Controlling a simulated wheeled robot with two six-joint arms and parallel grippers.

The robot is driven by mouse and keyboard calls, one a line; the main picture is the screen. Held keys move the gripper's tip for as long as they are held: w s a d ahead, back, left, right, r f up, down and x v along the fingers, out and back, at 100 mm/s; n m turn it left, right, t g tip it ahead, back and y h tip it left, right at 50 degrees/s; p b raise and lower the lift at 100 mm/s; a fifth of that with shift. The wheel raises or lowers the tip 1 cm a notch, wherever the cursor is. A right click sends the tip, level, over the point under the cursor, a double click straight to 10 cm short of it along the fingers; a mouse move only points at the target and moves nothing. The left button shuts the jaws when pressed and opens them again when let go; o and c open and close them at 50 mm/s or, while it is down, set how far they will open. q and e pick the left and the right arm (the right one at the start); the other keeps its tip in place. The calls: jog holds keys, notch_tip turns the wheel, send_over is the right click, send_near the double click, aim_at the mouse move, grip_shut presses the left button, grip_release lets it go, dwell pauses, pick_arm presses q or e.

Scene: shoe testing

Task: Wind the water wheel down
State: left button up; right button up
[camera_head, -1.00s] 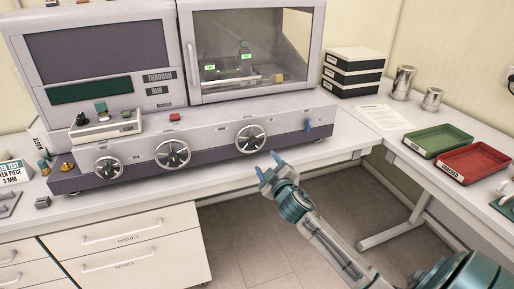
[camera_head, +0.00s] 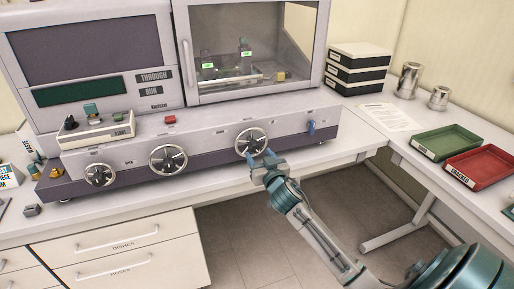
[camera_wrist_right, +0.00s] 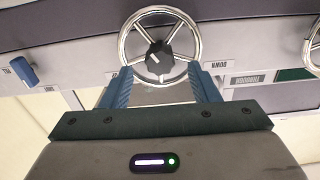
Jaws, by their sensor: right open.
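Three silver spoked hand wheels sit along the machine's sloped front: a left one (camera_head: 100,175), a middle one (camera_head: 168,159) and a right one (camera_head: 251,142). Their labels are too small to tell which is the water wheel. My right gripper (camera_head: 261,157) is open at the lower edge of the right wheel. In the right wrist view the picture is upside down; this wheel (camera_wrist_right: 137,40), with a black hub knob, lies just past and between the open fingers (camera_wrist_right: 161,80). Contact cannot be told. A label reading DOWN (camera_wrist_right: 216,67) is beside it. My left gripper is out of view.
A blue lever (camera_head: 311,128) is right of the wheels, and a red button (camera_head: 170,119) is above them. Green (camera_head: 447,142) and red (camera_head: 480,167) trays lie on the right bench. Open floor (camera_head: 245,240) lies below the bench edge.

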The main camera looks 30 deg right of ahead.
aim_at(253, 145)
jog(key=x, duration=0.2)
jog(key=shift+w+d+r+p, duration=0.1)
jog(key=shift+w+p, duration=0.2)
jog(key=shift+w, duration=0.05)
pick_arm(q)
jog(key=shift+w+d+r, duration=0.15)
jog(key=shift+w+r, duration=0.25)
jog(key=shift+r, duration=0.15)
pick_arm(e)
jog(key=shift+w, duration=0.1)
jog(key=c, duration=1)
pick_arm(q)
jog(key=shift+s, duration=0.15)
